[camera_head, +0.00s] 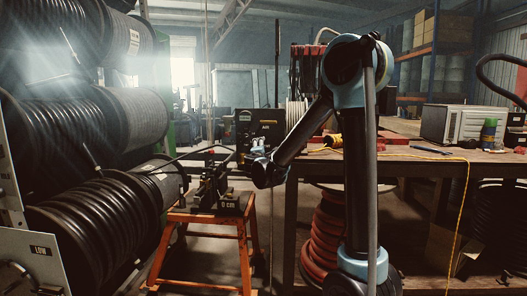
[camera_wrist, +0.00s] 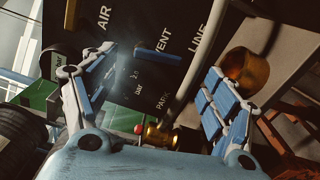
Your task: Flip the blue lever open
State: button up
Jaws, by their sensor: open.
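A short blue bar, which looks like the blue lever (camera_wrist: 158,54), lies across the dark panel (camera_wrist: 185,30) in the wrist view, beside the lettering AIR, VENT and LINE. My gripper (camera_wrist: 163,64) is open, with one blue-padded finger on each side of the picture. The lever shows between the fingertips, beyond them, and nothing is held. I cannot tell the exact gap. In the head view my gripper (camera_head: 259,150) is in front of the black panel (camera_head: 266,124). I cannot make out the lever there.
A brass cylinder (camera_wrist: 245,68) and a pale hose (camera_wrist: 209,32) lie near the right finger. A brass fitting (camera_wrist: 167,136) is low between the fingers. An orange stand (camera_head: 203,218) bears a black tool. A workbench (camera_head: 400,157) is at right, hose reels (camera_head: 95,225) at left.

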jog(key=w, duration=0.8)
jog(key=shift+d, duration=0.15)
jog(key=c, duration=1)
